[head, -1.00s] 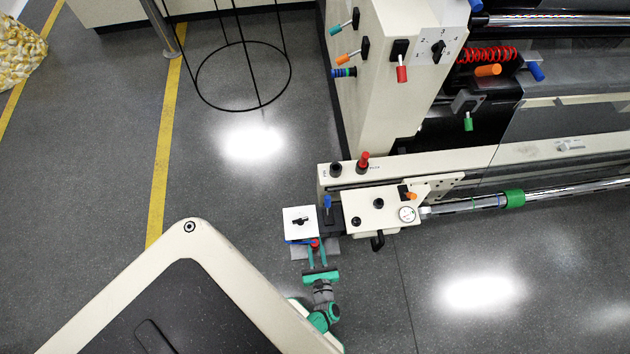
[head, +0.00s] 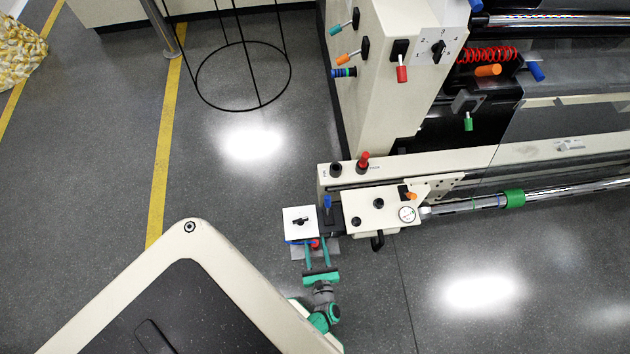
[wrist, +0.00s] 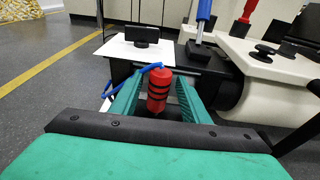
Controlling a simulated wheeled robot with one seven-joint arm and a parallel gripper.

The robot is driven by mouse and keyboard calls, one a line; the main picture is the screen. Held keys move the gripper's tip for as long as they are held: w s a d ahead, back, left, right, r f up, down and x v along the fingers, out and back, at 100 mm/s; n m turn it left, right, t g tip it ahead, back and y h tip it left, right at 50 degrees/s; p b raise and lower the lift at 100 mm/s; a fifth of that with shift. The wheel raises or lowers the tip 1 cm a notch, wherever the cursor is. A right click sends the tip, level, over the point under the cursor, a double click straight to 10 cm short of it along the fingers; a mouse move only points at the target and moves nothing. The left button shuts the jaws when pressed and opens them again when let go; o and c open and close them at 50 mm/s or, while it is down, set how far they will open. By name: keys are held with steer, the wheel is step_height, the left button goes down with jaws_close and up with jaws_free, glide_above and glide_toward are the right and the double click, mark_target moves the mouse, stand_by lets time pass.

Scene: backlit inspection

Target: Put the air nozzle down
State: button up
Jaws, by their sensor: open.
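In the head view, my gripper (head: 317,246) is at the near edge of the white switch plate (head: 300,215), and only a small red part of the nozzle (head: 315,243) shows.
A blue-handled lever (head: 327,203) and a cream control box (head: 375,213) with black knobs stand close on the right. The floor to the left is open up to a black wire ring (head: 243,75).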

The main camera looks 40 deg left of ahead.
steer(key=v, duration=1.1)
steer(key=shift+s+d, duration=0.25)
steer(key=s+d+f+n+g+h, duration=0.2)
steer(key=s+f+n+g+h, duration=0.15)
steer(key=s+n, duration=0.45)
steer(key=s+d+r+n+h, duration=0.2)
steer(key=d+r+n+h, duration=0.3)
steer(key=d+r+h, duration=0.15)
steer(key=w+r+n+t, duration=0.2)
steer(key=r+n+t, duration=0.1)
steer(key=r, duration=1)
steer(key=w+d+r+n+t+h, duration=0.1)
steer(key=w+r+n+t, duration=0.2)
steer(key=r, duration=1)
steer(key=w+d+r+n+t+h, duration=0.1)
steer(key=w+r+n+t, duration=0.2)
steer(key=r, duration=1)
steer(key=n, duration=0.3)
steer(key=shift+r+n, duration=0.25)
steer(key=shift+n, duration=0.15)
